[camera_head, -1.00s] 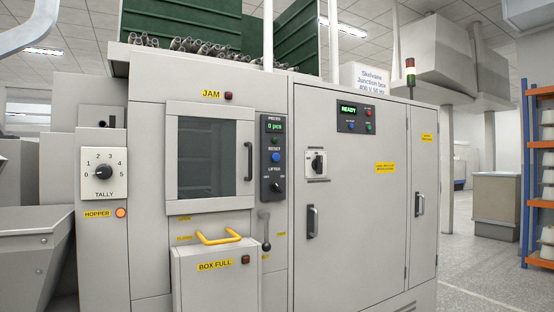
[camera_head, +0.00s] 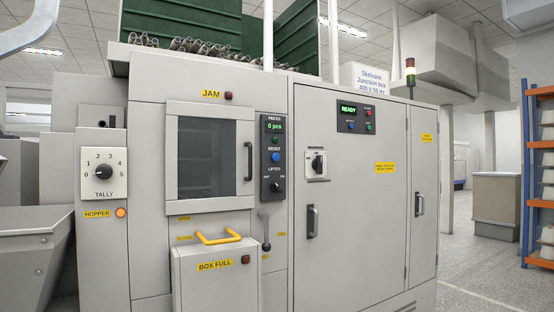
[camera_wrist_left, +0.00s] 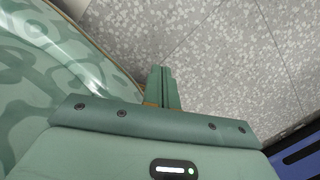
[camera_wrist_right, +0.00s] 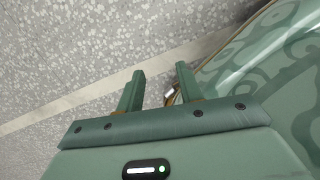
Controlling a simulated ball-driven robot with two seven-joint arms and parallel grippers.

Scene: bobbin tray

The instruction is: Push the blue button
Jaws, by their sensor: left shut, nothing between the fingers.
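A blue button (camera_head: 276,157) sits on the narrow dark panel (camera_head: 272,186) right of the machine's window, under the word RESET. A smaller blue button (camera_head: 351,126) sits on the dark READY panel (camera_head: 358,117) further right. Neither gripper is in the head view. In the left wrist view my left gripper (camera_wrist_left: 162,72) is shut and empty over speckled floor. In the right wrist view my right gripper (camera_wrist_right: 161,74) is open, its fingers apart with nothing between them. Both grippers are away from the buttons.
A yellow handle (camera_head: 219,238) tops the BOX FULL box (camera_head: 215,285), which juts out below the window. A lever (camera_head: 265,230) hangs under the panel. A TALLY dial (camera_head: 103,170) is at left. Open floor lies right, before orange shelving (camera_head: 525,180).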

